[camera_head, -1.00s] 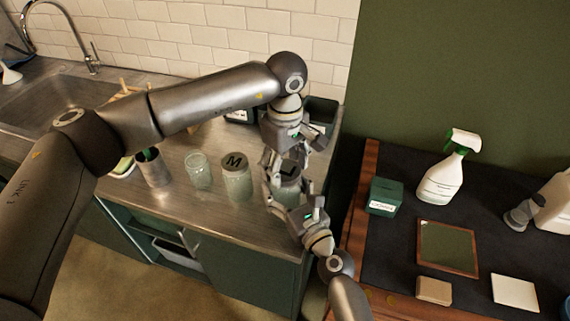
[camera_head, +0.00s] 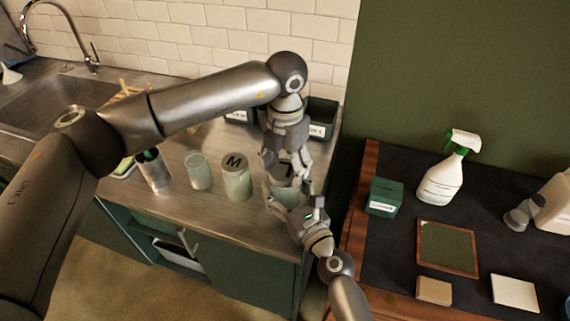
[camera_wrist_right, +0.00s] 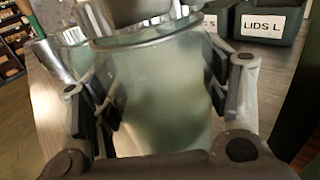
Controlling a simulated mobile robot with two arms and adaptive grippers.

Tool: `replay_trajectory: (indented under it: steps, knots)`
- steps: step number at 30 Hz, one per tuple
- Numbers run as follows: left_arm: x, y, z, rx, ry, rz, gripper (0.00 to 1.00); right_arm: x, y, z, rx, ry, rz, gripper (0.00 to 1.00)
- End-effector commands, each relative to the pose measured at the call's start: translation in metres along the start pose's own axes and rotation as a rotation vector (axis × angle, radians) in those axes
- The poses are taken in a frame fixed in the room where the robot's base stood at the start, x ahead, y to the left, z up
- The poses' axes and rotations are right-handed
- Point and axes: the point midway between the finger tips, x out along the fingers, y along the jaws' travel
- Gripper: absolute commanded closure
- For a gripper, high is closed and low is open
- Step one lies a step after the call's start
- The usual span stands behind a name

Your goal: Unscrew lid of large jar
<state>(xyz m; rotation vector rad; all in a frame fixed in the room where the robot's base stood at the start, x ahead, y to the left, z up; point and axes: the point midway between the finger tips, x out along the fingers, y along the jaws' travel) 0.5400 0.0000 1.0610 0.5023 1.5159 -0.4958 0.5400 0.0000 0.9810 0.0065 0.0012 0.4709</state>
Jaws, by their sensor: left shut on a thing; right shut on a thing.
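The large glass jar (camera_head: 287,196) stands near the right end of the metal counter; it fills the middle of the right wrist view (camera_wrist_right: 165,95). My right gripper (camera_wrist_right: 160,108) is shut around its body, one finger on each side. My left gripper (camera_head: 287,165) comes from above and is shut on the metal lid (camera_head: 285,170), which has a dark letter partly hidden by the fingers. In the right wrist view the jar's round rim shows, with the lid above it and apparently apart from it.
A jar with an M lid (camera_head: 235,178), an open glass jar (camera_head: 198,172) and a metal cup (camera_head: 154,170) stand to the left. A "LIDS L" bin (camera_wrist_right: 262,22) stands behind. A spray bottle (camera_head: 444,175) and green box (camera_head: 384,197) are on the right table.

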Motion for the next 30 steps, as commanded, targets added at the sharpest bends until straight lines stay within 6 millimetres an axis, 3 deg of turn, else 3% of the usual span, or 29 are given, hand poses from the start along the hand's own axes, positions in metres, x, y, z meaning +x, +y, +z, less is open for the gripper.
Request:
replay_trajectory:
  steps: [21,27,30]
  knots:
    - [-0.0007,-0.0005,0.0004,-1.241,0.001,-0.005,0.66,-0.0004,0.0012,-0.0023,0.002,0.004,0.003,0.97]
    - [-0.0007,-0.0003,0.0003,-1.482,0.001,-0.005,0.66,-0.0005,0.0013,-0.0023,0.002,0.004,0.003,0.97]
    - [-0.0007,-0.0002,0.0003,-1.501,0.001,-0.004,0.66,-0.0004,0.0013,-0.0023,0.002,0.004,0.003,0.97]
